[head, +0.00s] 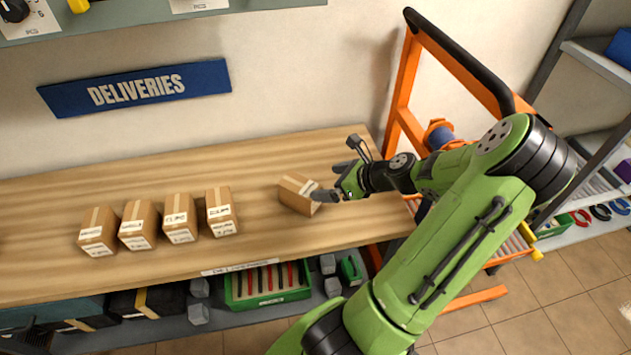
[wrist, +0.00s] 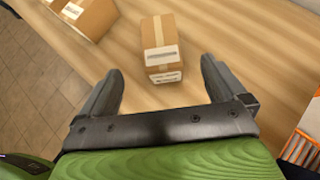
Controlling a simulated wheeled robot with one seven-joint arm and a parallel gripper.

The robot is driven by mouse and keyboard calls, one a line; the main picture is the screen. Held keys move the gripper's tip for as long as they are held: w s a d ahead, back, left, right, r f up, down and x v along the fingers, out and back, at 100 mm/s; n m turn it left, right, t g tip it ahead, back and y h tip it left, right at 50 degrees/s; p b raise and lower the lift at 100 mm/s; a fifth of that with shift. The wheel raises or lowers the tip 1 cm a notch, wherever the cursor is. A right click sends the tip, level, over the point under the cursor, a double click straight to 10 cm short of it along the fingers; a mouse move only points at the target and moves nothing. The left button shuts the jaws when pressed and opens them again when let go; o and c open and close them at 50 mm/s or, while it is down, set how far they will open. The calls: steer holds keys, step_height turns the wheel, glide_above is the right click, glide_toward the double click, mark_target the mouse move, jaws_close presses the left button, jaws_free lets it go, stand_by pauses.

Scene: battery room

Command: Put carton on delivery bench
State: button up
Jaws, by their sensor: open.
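A small brown carton (head: 297,194) with pale tape and a label sits on the wooden delivery bench (head: 300,150), to the right of a row of similar cartons. In the wrist view the carton (wrist: 162,50) stands on the wood just beyond the fingertips, roughly centred between them. My gripper (head: 335,180) is at the right side of this carton in the head view. In the wrist view my gripper (wrist: 162,80) is open, with its two dark fingers spread apart and nothing between them. One finger hides a little of the carton in the head view.
Several labelled cartons (head: 180,218) stand in a row on the bench's left half. A blue DELIVERIES sign (head: 137,87) hangs on the wall behind. An orange cart frame (head: 400,100) stands at the bench's right end. A shelf below holds a green tray (head: 268,300).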

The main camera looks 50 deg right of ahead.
steer(key=a+r+n+g+h, duration=0.1)
steer(key=a+r+n+g, duration=0.3)
steer(key=a+n, duration=0.55)
steer(key=a+r+n+g+h, duration=0.1)
steer(key=a+r+n+g, duration=0.25)
steer(key=a+n, duration=0.6)
steer(key=s+a+r+n+t, duration=0.2)
steer(key=s+a+r+n, duration=0.6)
steer(key=n, duration=0.6)
steer(key=s+r, duration=0.1)
steer(key=s, duration=0.1)
steer(key=shift+s+a+n+t, duration=0.35)
steer(key=shift+s+a+n, duration=0.05)
